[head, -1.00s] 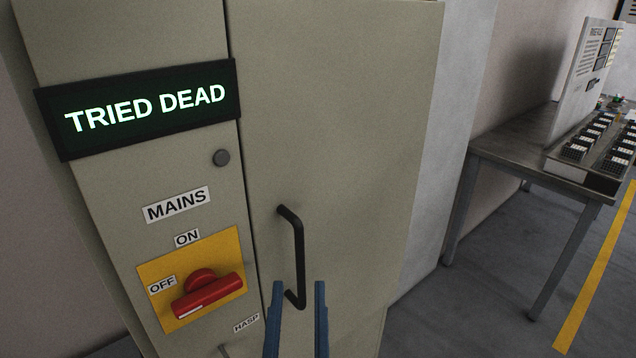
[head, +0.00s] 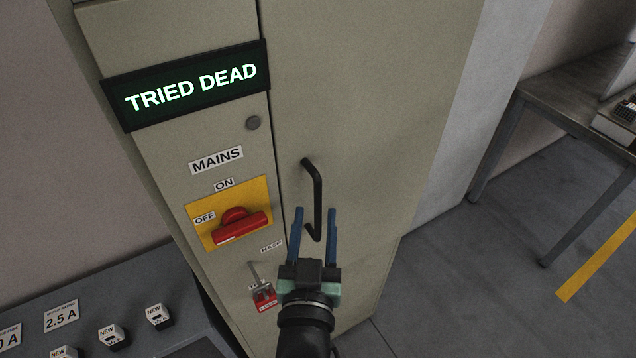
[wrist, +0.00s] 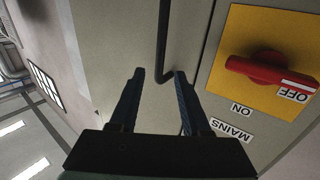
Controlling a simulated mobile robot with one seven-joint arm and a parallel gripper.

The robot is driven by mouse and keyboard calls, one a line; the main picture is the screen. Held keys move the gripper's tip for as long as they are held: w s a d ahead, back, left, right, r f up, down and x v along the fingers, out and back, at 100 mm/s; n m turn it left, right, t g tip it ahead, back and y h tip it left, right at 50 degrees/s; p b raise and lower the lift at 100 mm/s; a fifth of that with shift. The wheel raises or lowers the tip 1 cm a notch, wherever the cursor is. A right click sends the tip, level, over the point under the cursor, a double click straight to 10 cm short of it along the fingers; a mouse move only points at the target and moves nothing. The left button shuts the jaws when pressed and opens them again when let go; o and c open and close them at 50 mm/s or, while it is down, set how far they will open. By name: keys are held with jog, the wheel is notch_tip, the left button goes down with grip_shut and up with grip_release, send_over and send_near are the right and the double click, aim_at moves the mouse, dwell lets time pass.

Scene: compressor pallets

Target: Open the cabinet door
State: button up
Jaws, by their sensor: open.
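The cabinet door (head: 370,80) is a beige panel, shut flush with the panel to its left. Its black bar handle (head: 318,185) stands upright near the door's left edge. My gripper (head: 316,210) is open, with its blue fingers pointing at the handle's lower part, one on each side of the bar in the picture. In the wrist view the handle (wrist: 163,40) runs down between the two fingertips and bends near the right one. I cannot tell whether a finger touches it.
The left panel bears a lit "TRIED DEAD" sign (head: 190,85), a red mains switch (head: 240,227) at OFF, and a red padlock or tag (head: 264,296) near the hasp label. A grey bench (head: 560,90) stands at right; open floor (head: 480,270) lies before it.

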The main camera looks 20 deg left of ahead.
aim_at(317, 195)
jog(key=p+x, duration=0.1)
jog(key=x, duration=0.5)
jog(key=shift+w+p, duration=0.25)
jog(key=shift+p, duration=0.05)
jog(key=shift+c, duration=0.2)
grip_shut()
dwell(1.0)
